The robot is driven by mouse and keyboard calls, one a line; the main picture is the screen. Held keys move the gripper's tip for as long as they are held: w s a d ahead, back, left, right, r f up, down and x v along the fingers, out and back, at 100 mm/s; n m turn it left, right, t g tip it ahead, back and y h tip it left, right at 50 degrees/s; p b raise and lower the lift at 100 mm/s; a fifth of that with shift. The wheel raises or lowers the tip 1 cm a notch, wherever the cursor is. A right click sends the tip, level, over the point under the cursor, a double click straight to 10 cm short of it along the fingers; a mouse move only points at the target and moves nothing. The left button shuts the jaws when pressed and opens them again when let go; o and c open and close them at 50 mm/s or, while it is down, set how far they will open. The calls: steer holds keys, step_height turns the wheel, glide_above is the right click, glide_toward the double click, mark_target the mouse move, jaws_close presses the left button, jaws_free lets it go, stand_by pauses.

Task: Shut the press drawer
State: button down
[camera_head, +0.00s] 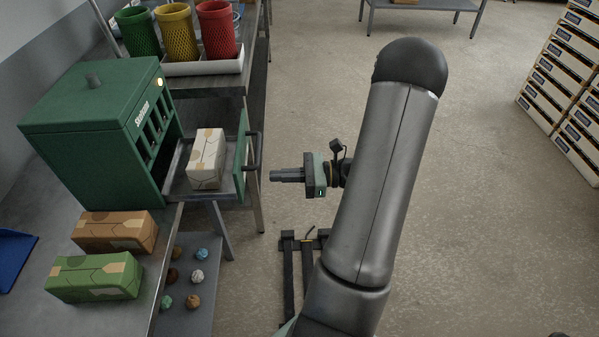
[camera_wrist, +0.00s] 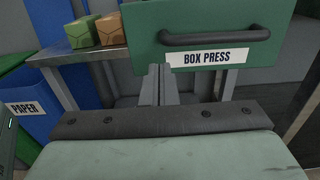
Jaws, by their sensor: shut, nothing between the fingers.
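The green press (camera_head: 105,130) stands on the bench at the left in the head view. Its drawer (camera_head: 222,188) is pulled out to the right, and a beige box (camera_head: 206,158) lies inside it. The drawer front (camera_wrist: 205,22) is green with a dark bar handle (camera_wrist: 213,37) and a "BOX PRESS" label; the handle also shows in the head view (camera_head: 255,151). My gripper (camera_head: 274,175) is shut and empty, just right of the handle, apart from it and pointing left. In the wrist view my fingers (camera_wrist: 159,72) appear below the handle, left of the label.
A brown box (camera_head: 116,232) and a green box (camera_head: 95,277) lie on the bench in front of the press. Green, yellow and red baskets (camera_head: 177,34) stand behind it. Several crumpled balls (camera_head: 192,277) lie on a lower shelf.

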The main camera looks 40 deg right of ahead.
mark_target(242, 177)
steer(key=x, duration=0.6)
steer(key=shift+w+a, duration=0.1)
